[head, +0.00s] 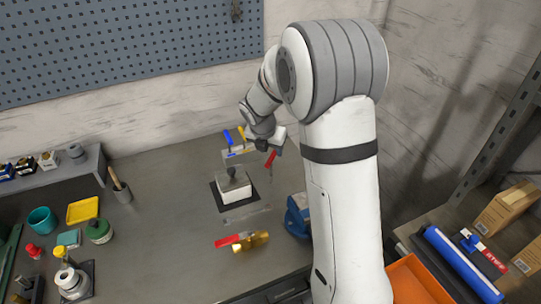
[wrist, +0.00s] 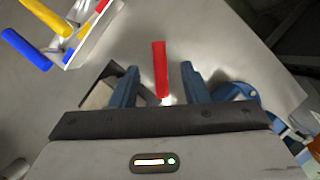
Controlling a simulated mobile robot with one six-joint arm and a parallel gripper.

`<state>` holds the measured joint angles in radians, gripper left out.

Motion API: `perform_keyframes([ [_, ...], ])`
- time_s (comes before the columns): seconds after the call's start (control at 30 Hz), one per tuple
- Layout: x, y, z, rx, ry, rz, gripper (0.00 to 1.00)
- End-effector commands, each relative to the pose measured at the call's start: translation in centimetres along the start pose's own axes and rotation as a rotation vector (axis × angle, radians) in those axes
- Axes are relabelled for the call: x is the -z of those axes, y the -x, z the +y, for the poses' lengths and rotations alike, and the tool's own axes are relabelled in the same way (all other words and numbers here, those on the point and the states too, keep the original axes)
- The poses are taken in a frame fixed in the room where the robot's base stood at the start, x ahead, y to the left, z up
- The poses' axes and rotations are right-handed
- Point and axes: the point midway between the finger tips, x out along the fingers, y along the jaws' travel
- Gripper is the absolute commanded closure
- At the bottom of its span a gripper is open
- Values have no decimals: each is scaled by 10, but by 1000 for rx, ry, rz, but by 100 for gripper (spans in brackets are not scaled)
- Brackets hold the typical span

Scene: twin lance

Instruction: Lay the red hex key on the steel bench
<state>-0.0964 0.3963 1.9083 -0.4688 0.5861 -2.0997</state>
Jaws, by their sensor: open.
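The red hex key (head: 271,160) shows as a short red bar just below my gripper (head: 272,143), to the right of the tool rack. In the wrist view the red hex key (wrist: 160,66) lies between the two blue fingers of my gripper (wrist: 158,72). The fingers are open, with a gap on each side of the red bar. Its lower end is hidden near the gripper body. I cannot tell whether it touches the bench. The steel bench (head: 150,205) is the wide grey surface beneath.
A rack (wrist: 88,38) with blue and yellow handles stands close by. A white block (head: 229,187) with a dark knob stands on the bench nearby. A red-handled brass tool (head: 254,240) and a blue object (head: 298,215) are towards the front. Bare bench lies left of the block.

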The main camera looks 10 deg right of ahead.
Motion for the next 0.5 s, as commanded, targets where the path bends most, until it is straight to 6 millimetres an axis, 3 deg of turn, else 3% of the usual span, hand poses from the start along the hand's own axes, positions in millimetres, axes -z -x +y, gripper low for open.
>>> perform_keyframes([
  [0.2, 0, 45, 0, -3, -1, -1, 59],
  [0.5, 3, 75, -6, -2, -57, 4, 59],
])
